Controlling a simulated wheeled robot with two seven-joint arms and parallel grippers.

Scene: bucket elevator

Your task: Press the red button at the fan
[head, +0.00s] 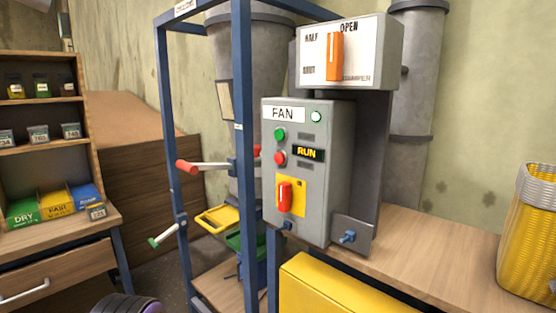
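The fan control box (311,170) is a grey cabinet in the middle of the head view, with a white FAN label (283,114). The red button (280,158) sits on its front face, just below a green button (279,134). Right of the red button is a lit RUN sign (308,153). A pale green lamp (316,116) is at the upper right of the face. Lower down is a red rotary switch (284,196) on a yellow plate. Neither of my grippers shows in the head view.
Above is a panel with an orange lever (335,57). A yellow box (335,290) sits in front below. A yellow basket (531,235) stands on the right bench (440,250).

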